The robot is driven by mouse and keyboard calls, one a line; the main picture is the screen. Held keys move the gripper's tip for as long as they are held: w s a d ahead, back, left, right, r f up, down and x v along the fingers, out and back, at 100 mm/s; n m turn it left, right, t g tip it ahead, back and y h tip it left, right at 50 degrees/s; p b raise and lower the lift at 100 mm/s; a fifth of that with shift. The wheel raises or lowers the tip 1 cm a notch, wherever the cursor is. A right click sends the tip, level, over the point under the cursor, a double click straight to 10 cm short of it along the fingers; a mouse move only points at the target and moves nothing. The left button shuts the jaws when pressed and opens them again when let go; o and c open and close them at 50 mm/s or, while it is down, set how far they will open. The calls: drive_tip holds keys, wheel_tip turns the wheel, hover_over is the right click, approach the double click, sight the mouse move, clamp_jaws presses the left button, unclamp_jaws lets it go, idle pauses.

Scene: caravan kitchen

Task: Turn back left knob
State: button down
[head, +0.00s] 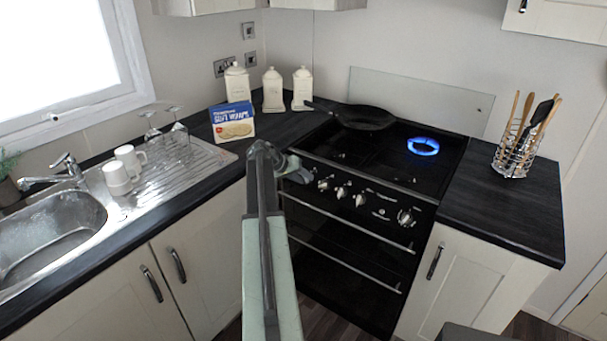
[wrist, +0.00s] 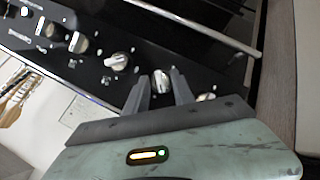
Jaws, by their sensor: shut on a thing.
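The black cooker (head: 372,192) has a row of silver knobs (head: 342,191) along its front panel. My gripper (head: 297,171) is at the left end of this row in the head view, and my arm hides part of the panel there. In the wrist view my gripper (wrist: 160,84) has its two grey fingers on either side of a silver knob (wrist: 162,83), shut on it. Another knob (wrist: 206,97) shows beside the right finger, partly hidden. A free knob (wrist: 117,62) stands to the left. I cannot tell which burner the held knob serves.
A blue flame (head: 423,146) burns on the back right burner. A black pan (head: 365,117) sits at the back left of the hob. An oven handle (head: 345,221) runs below the knobs. A biscuit box (head: 233,122) stands on the left worktop, and a utensil rack (head: 514,155) on the right.

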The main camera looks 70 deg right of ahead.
drive_tip(key=shift+s+m+t+p, duration=0.15)
drive_tip(key=shift+m+t+p, duration=0.25)
drive_tip(key=shift+m+t, duration=0.7)
drive_tip(key=shift+s+m+t+p, duration=0.15)
drive_tip(key=shift+m+t+p, duration=0.3)
drive_tip(key=shift+m, duration=1.15)
drive_tip(key=c, duration=1.1)
unclamp_jaws()
drive_tip(key=p+v, duration=0.6)
drive_tip(key=v, duration=0.2)
